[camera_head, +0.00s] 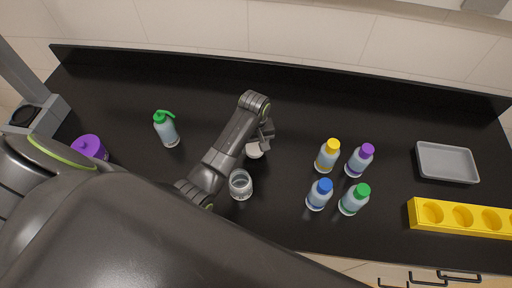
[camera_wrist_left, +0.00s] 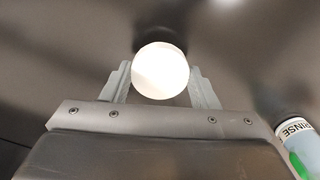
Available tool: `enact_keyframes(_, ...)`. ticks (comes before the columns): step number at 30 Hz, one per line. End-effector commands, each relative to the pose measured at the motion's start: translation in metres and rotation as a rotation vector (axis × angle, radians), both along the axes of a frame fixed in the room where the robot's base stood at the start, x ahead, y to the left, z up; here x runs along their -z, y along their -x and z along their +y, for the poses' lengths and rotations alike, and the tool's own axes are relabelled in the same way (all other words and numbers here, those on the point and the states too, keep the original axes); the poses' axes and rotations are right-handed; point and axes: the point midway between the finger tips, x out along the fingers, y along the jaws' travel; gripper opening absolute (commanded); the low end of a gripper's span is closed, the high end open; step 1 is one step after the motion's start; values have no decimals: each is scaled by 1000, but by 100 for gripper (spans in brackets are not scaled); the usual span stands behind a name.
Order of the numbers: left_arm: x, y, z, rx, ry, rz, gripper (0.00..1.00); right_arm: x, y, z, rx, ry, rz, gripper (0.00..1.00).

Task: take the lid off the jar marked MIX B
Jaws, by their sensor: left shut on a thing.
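My left gripper (camera_head: 265,138) is shut on a round white lid (camera_head: 254,150), just behind the open glass jar. In the left wrist view the lid (camera_wrist_left: 160,70) sits between the two fingers (camera_wrist_left: 160,88). The clear glass jar (camera_head: 240,185) stands upright on the black counter with no lid on it, in front of the gripper and apart from the lid. No mark can be read on the jar. I cannot tell whether the lid touches the counter. My right gripper is not in view.
A green-topped dispenser bottle (camera_head: 166,128) stands left; a bottle marked RINSE (camera_wrist_left: 298,142) shows in the wrist view. A purple-lidded container (camera_head: 90,147) is far left. Several capped bottles (camera_head: 327,157) stand right, with a grey tray (camera_head: 447,162) and yellow rack (camera_head: 460,217) beyond.

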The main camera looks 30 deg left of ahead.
Motion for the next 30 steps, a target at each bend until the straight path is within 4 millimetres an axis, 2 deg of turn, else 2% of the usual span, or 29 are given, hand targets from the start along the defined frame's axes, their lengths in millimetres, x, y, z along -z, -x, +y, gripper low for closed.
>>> enact_keyframes(6,21,0,0,0,0,2,27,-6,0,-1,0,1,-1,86)
enact_keyframes(18,27,0,0,-1,1,1,27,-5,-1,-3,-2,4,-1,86)
enact_keyframes(19,26,0,0,-1,0,0,58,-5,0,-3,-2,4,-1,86)
enact_keyframes(21,26,0,0,-1,1,-1,67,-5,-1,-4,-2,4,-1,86)
enact_keyframes(23,26,0,0,-1,0,0,75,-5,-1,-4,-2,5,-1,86)
enact_keyframes(30,26,0,0,-1,0,0,76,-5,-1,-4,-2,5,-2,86)
